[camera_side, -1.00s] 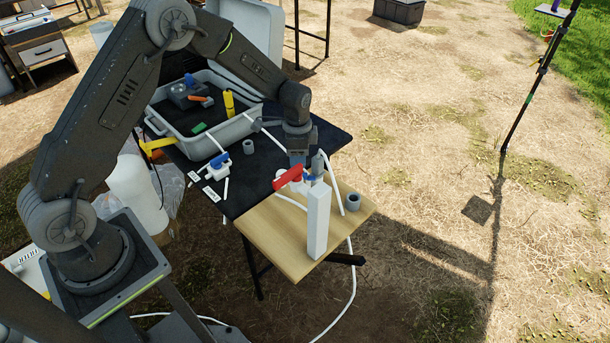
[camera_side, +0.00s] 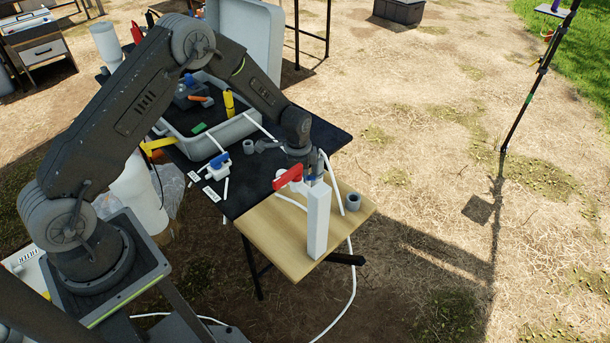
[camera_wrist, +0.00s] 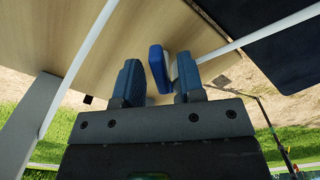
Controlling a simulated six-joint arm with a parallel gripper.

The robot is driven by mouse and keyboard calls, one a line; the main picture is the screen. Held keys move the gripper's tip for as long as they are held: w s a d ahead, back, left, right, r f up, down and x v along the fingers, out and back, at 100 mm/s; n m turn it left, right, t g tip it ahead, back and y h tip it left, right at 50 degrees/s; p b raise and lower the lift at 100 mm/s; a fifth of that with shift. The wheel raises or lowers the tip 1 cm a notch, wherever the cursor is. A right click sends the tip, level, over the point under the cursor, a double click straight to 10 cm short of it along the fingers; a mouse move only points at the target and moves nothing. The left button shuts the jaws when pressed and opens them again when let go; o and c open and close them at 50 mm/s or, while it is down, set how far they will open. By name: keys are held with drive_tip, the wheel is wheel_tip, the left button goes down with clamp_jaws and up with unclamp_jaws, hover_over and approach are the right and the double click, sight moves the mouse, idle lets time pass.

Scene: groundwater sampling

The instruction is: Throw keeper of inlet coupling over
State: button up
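A blue tab (camera_wrist: 157,69), which may be the keeper, shows between the fingertips, with a visible gap to the left finger. A pale round part is beside the right finger, partly hidden. I cannot tell whether the keeper is over or back.
A loose grey ring (camera_side: 353,202) stands on the wooden board (camera_side: 272,243), right of the post. White tubing (camera_side: 351,285) runs off the board. A grey case (camera_side: 212,143) and a blue-and-white valve (camera_side: 219,162) are on the black table to the left.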

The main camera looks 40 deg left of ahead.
clamp_jaws()
drive_tip(key=n, duration=0.3)
drive_tip(key=d+n, duration=0.1)
drive_tip(key=shift+s+n, duration=0.3)
drive_tip(key=shift+n, duration=0.1)
drive_tip(key=shift+d+n, duration=0.15)
drive_tip(key=shift+n, duration=0.35)
drive_tip(key=shift+d+n, duration=0.2)
drive_tip(key=shift+n, duration=0.5)
drive_tip(key=shift+d+n, duration=0.15)
drive_tip(key=shift+n, duration=0.55)
drive_tip(key=shift+o, duration=0.8)
unclamp_jaws()
drive_tip(key=shift+s, duration=0.1)
drive_tip(key=shift+r, duration=0.1)
wheel_tip(320, 180, up, 14)
